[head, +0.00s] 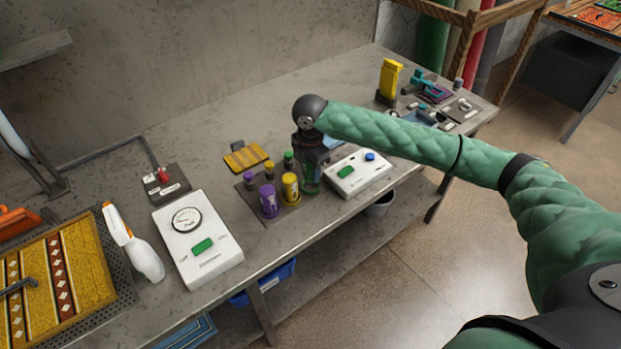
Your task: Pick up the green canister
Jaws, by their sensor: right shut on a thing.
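The green canister (310,184) is at the right end of a small group of canisters on the grey workbench. My right gripper (311,165) points down over it and is shut on it, hiding its upper part. The canister is upright; I cannot tell whether its base touches the bench. A yellow canister (290,189) and a purple canister (268,204) stand to its left. Smaller containers with green (288,157), yellow and purple tops stand behind them. My left gripper is not in view.
A white box with green and blue buttons (357,174) lies close to the right. A white dial box (197,240) and a spray bottle (136,247) are at the left. A yellow patterned rug (85,262) lies far left. A yellow upright tool (389,80) stands at the back right.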

